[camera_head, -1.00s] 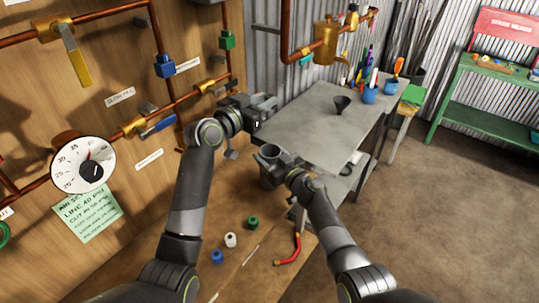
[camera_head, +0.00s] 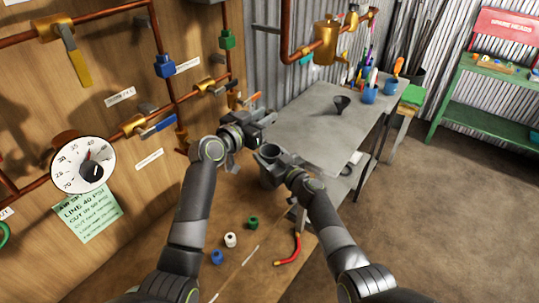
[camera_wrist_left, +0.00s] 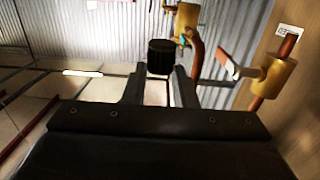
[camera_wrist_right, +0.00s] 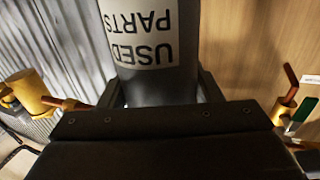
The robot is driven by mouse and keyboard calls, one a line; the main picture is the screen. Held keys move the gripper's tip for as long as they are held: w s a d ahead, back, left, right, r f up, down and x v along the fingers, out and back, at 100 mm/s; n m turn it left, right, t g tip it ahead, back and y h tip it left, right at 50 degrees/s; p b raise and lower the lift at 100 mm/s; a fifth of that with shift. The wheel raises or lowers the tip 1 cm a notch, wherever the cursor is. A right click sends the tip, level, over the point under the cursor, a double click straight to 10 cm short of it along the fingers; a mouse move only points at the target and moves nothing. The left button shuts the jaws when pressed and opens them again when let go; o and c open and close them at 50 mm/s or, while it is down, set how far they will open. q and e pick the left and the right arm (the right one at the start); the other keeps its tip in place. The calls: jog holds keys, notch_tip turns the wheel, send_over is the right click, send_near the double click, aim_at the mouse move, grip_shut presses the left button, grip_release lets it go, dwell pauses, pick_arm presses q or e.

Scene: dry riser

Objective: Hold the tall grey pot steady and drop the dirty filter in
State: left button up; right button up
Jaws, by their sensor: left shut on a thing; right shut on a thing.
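The tall grey pot (camera_head: 268,168) stands upright with its open mouth up. In the right wrist view its wall (camera_wrist_right: 155,85) carries a white "USED PARTS" label. My right gripper (camera_head: 280,167) is shut on the pot, one finger on each side of it. My left gripper (camera_head: 266,120) is above and slightly left of the pot's mouth. It is shut on the dirty filter, a dark ribbed cylinder (camera_wrist_left: 161,57) between its fingertips in the left wrist view. The filter is hard to make out in the head view. It is apart from the pot.
A grey workbench (camera_head: 300,118) with a dark funnel (camera_head: 342,104) and blue cups (camera_head: 369,95) stands behind. Copper pipes and valves cover the wooden wall (camera_head: 110,120) at left. Small caps (camera_head: 230,240) and a red-handled tool (camera_head: 290,252) lie in front.

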pick_arm(q)
jog(key=shift+f, duration=4.15)
jog(key=o, duration=1)
jog(key=shift+o, duration=0.2)
jog(key=v, duration=1.2)
